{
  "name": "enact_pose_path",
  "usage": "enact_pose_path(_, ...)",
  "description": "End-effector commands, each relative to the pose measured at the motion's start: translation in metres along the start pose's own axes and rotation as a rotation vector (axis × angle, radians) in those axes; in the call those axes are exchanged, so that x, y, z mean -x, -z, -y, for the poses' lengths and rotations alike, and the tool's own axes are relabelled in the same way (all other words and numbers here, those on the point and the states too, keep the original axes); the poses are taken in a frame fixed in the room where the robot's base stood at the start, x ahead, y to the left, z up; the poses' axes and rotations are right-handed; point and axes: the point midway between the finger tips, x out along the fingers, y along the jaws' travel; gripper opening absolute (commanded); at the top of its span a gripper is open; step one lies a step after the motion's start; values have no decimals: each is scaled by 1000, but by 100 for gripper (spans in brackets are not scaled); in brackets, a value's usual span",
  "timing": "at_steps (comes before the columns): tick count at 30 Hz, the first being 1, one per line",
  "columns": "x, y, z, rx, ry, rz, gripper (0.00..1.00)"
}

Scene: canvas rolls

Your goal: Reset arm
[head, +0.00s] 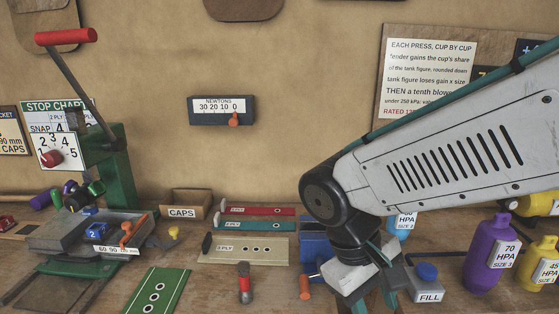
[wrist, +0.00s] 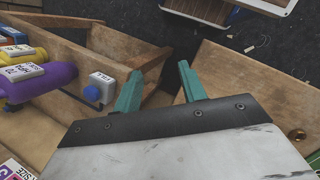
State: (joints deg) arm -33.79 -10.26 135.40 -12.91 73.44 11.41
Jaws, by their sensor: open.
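My gripper (wrist: 160,88) shows in the wrist view with its two teal fingers apart and nothing between them. It hangs over the front edge of the wooden bench (wrist: 130,45), with dark floor beyond. In the head view my gripper (head: 374,303) points down at the bottom edge, right of centre, and its fingertips are cut off by the frame. My grey arm comes in from the right and hides part of the bench and wall sign.
A FILL block with a blue button (head: 427,272) and a purple bottle (head: 490,255) stand close right of my gripper. An orange-handled tool (head: 305,287) lies left of it. A green lever press (head: 115,170), a CAPS box (head: 186,205) and several ply strips occupy the left and middle.

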Motion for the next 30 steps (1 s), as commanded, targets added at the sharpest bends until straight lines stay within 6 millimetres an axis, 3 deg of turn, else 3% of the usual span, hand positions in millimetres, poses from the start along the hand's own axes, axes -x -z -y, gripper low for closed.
enact_pose_path(6,-3,-60,-36,-140,201,-138,41)
enact_pose_path(15,-4,-117,-67,-437,289,-311,41)
enact_pose_path(21,-2,-125,-78,-506,285,-335,41)
enact_pose_path(30,-2,-125,-78,-506,285,-333,41)
